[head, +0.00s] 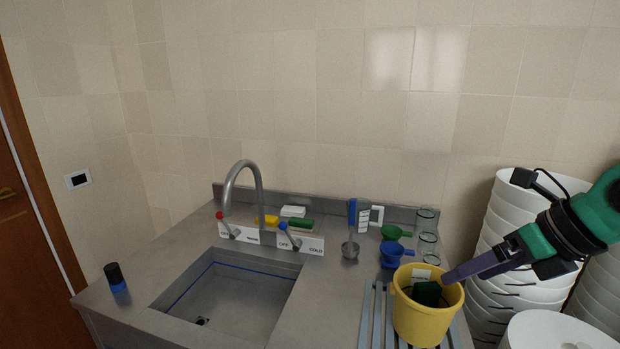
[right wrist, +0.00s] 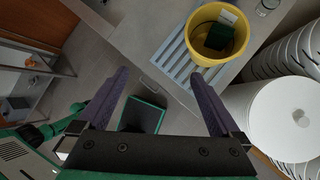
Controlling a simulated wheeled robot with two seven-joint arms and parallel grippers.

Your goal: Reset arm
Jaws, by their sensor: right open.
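My right gripper (head: 452,276) comes in from the right in the head view, its purple fingers by the rim of a yellow bucket (head: 420,322). In the right wrist view the fingers (right wrist: 158,74) are spread wide with nothing between them. The bucket (right wrist: 193,47) stands beyond the fingertips there, apart from them. A dark green block (head: 426,293) and a white label or card lie inside the bucket. My left gripper does not show.
The bucket stands on a slatted grey rack (head: 368,318) on the steel counter. Stacked white tubs (head: 492,250) rise at right, close to my right arm. A sink (head: 235,293) with a tap (head: 258,190) is at left. Funnels (head: 392,254) and glass jars (head: 427,242) stand behind the bucket.

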